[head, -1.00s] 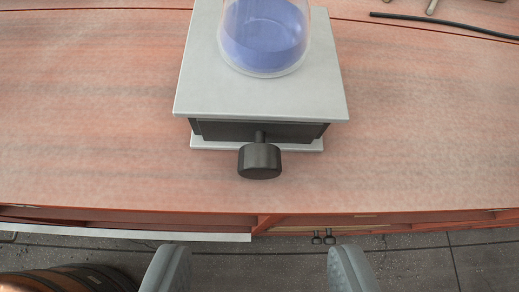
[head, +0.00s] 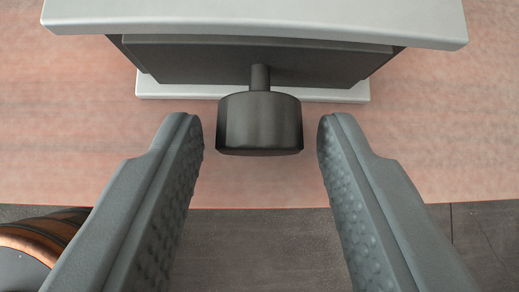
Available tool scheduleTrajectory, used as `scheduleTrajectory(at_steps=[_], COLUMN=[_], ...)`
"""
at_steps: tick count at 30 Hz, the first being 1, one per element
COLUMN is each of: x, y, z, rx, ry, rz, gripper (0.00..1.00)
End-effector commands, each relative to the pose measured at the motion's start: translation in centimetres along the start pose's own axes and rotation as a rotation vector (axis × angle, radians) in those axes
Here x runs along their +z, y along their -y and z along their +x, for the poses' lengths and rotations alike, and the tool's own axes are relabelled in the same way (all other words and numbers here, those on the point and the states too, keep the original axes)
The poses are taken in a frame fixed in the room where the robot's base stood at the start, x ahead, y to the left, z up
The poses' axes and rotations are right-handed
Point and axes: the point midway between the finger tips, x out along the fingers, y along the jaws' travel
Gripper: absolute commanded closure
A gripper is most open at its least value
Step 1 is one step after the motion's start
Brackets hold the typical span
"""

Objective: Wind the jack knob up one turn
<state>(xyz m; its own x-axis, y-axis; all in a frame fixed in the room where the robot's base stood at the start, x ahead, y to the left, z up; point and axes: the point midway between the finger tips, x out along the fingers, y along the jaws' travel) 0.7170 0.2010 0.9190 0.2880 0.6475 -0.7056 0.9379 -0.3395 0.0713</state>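The jack knob (head: 260,124) is a dark grey cylinder on a short shaft at the front of the lab jack. The jack has a light grey top plate (head: 255,20), a dark body (head: 190,62) and a light base plate (head: 185,90). My gripper (head: 260,135) is open, with one textured grey finger on each side of the knob. There is a visible gap between each finger and the knob in the picture. Whether the fingertips are level with the knob in depth is hard to tell. The glass vessel on the plate is out of view now.
The jack stands on a reddish wooden bench top (head: 60,150), clear on both sides of it. The bench's front edge runs below the knob, with dark floor (head: 270,250) beyond. A round copper-brown object (head: 40,245) is at the lower left.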

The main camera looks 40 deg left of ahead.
Motion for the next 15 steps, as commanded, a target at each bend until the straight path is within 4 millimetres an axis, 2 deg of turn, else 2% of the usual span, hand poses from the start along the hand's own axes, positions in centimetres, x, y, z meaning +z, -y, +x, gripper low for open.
scheduleTrajectory(at_steps=[1, 5, 11, 15], x=[0.00, -0.01, 0.01, 0.07], y=[0.00, -0.01, -0.14, -0.38], z=[-0.01, -0.02, 0.04, 0.08], rx=[0.000, 0.000, -0.023, -0.099], ry=[0.000, 0.000, -0.001, -0.001], rz=[0.000, 0.000, 0.023, 0.101], gripper=[0.71, 0.96, 0.96, 0.96])
